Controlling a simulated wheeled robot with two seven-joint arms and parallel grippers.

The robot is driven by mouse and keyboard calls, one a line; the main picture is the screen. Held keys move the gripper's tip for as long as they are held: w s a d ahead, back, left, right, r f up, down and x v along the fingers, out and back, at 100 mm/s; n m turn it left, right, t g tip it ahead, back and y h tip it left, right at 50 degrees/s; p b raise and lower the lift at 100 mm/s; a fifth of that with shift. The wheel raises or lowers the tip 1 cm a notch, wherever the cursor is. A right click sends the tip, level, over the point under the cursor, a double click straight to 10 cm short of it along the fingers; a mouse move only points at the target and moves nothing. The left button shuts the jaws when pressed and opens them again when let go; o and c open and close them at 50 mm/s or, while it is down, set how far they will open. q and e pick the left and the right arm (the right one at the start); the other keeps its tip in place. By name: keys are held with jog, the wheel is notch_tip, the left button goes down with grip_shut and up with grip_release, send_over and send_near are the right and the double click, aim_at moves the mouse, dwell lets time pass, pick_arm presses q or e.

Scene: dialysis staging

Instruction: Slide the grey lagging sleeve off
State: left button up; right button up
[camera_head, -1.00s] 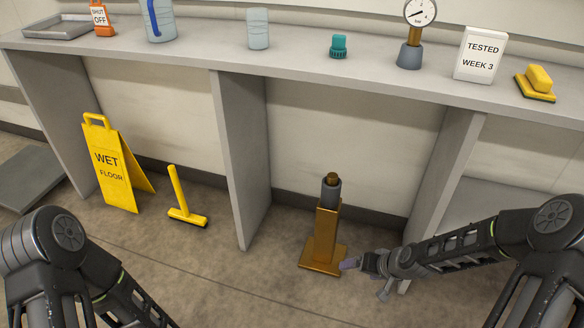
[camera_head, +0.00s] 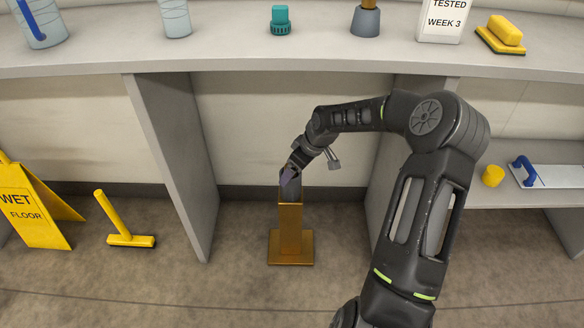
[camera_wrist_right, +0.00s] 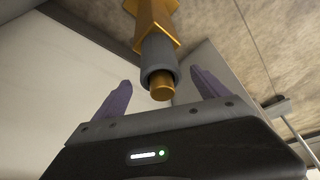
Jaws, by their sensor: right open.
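The grey lagging sleeve (camera_wrist_right: 158,54) is around the top of a brass pipe, whose bare end (camera_wrist_right: 161,86) pokes out of it in the right wrist view. The pipe rises from a square gold post (camera_head: 290,228) on a flat base on the floor under the counter. My right gripper (camera_head: 290,180) is at the top of the post and hides most of the sleeve in the head view. Its purple fingers (camera_wrist_right: 161,80) are open, one on each side of the pipe end and sleeve, with gaps visible. My left gripper is not in view.
The grey counter (camera_head: 225,57) runs above the post, with upright panels (camera_head: 175,150) on both sides. On it stand a teal cap (camera_head: 280,20) and a gauge base (camera_head: 366,20). A wet floor sign (camera_head: 30,205) and a yellow tool (camera_head: 130,240) stand left.

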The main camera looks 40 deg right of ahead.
jog(key=shift+b+x, duration=1.45)
jog(key=shift+x, duration=2.5)
jog(key=shift+c, duration=0.4)
jog(key=c, duration=1.3)
jog(key=shift+r, duration=0.15)
jog(key=shift+c, duration=0.2)
